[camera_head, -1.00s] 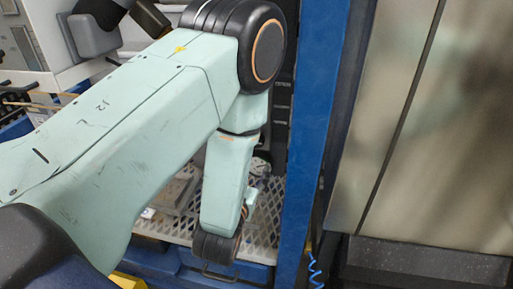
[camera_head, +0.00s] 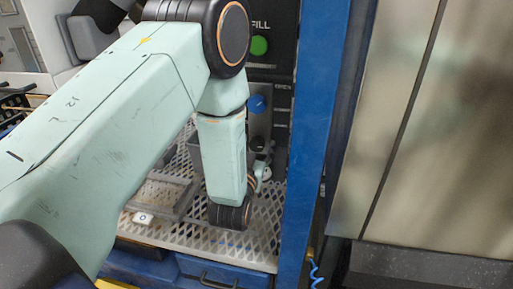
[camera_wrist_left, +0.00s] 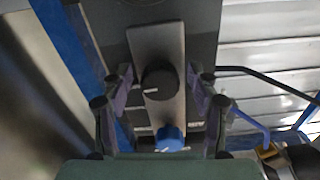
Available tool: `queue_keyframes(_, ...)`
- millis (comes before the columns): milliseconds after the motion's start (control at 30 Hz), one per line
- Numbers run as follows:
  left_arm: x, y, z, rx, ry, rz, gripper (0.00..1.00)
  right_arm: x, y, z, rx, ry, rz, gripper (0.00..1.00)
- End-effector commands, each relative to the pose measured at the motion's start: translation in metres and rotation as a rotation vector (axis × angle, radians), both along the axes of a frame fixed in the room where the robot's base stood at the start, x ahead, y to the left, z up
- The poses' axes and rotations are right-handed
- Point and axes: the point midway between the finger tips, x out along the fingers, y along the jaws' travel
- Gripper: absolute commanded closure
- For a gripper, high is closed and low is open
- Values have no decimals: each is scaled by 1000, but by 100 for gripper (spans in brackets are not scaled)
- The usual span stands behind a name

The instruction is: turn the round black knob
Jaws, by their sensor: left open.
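The round black knob (camera_wrist_left: 158,80) sits on a grey metal plate in the left wrist view, with a pale pointer line on its face. A blue knob (camera_wrist_left: 170,138) sits on the same plate, nearer that picture's bottom edge. My left gripper (camera_wrist_left: 160,88) is open, with its fingers to either side of the black knob. My left arm hides most of the gripper there. My right gripper is out of view.
A green button (camera_head: 259,45) under a FILL label is above the plate. A blue post (camera_head: 318,140) stands close on the right. A perforated metal shelf (camera_head: 170,228) lies below, with a grey tray on it. A blue coiled cable hangs beside the post.

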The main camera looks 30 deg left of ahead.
Motion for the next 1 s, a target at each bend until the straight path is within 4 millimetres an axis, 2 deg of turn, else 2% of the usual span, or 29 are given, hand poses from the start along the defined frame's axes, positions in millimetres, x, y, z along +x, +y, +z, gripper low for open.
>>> queue_keyframes(167, 0, 0, 0, 0, 0, 0, 42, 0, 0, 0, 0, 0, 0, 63)
queue_keyframes(800, -1, 0, 0, 0, 1, 0, 95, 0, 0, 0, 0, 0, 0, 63)
queue_keyframes(1000, -1, 0, 0, -15, -2, 0, 95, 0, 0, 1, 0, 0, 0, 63)
